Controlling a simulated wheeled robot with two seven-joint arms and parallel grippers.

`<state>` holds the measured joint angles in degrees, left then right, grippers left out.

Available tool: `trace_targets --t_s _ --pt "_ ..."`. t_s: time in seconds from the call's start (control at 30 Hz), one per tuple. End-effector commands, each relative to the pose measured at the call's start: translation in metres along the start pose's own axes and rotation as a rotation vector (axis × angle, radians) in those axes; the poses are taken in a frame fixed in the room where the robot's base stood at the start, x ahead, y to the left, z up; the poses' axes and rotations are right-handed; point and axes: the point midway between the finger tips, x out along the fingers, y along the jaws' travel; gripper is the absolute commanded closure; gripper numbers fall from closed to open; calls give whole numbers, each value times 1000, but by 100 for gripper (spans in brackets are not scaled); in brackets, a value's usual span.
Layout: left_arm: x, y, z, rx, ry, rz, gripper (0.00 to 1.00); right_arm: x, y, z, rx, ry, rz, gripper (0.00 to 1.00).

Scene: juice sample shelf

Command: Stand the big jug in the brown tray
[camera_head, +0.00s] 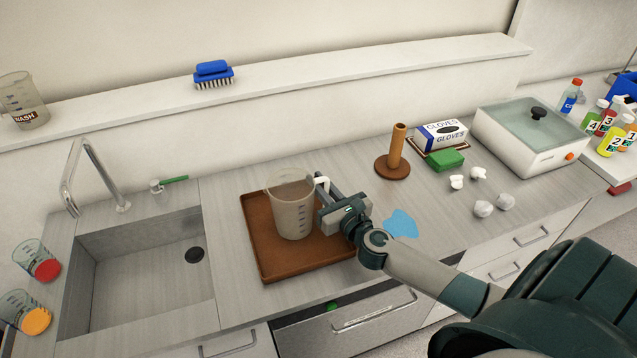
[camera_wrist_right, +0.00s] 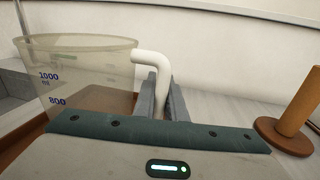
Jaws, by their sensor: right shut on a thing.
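The big jug (camera_head: 291,208) is a clear, greyish measuring jug with a white handle. It is upright over the brown tray (camera_head: 268,262) in the head view; I cannot tell whether its base touches the tray. My right gripper (camera_head: 325,193) is shut on the jug's handle at the jug's right side. In the right wrist view the jug (camera_wrist_right: 80,75) stands at the left with its 1000 and 800 marks showing, and the white handle (camera_wrist_right: 152,62) runs down between the fingers of my right gripper (camera_wrist_right: 162,100). My left gripper is not in view.
A sink (camera_head: 140,270) lies left of the tray. A brown post on a round base (camera_head: 395,155), a glove box (camera_head: 440,134), a green sponge (camera_head: 445,159) and crumpled white balls (camera_head: 483,208) are to the right. A blue puddle (camera_head: 401,223) lies right of the tray.

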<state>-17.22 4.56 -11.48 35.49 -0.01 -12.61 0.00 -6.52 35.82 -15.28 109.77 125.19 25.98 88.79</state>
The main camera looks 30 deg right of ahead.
Motion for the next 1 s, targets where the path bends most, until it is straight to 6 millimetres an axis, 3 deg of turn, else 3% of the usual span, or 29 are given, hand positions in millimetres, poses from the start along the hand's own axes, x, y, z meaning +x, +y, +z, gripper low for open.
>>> trace_targets --t_s 0.4,0.43,0.5,1.0 --pt "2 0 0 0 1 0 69 0 0 -4 0 -2 0 100" --pt "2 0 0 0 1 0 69 0 0 -4 -1 -1 0 87" --pt "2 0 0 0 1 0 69 0 0 -4 -1 -1 1 70" --pt "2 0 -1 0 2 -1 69 -4 0 -2 -1 0 0 70"
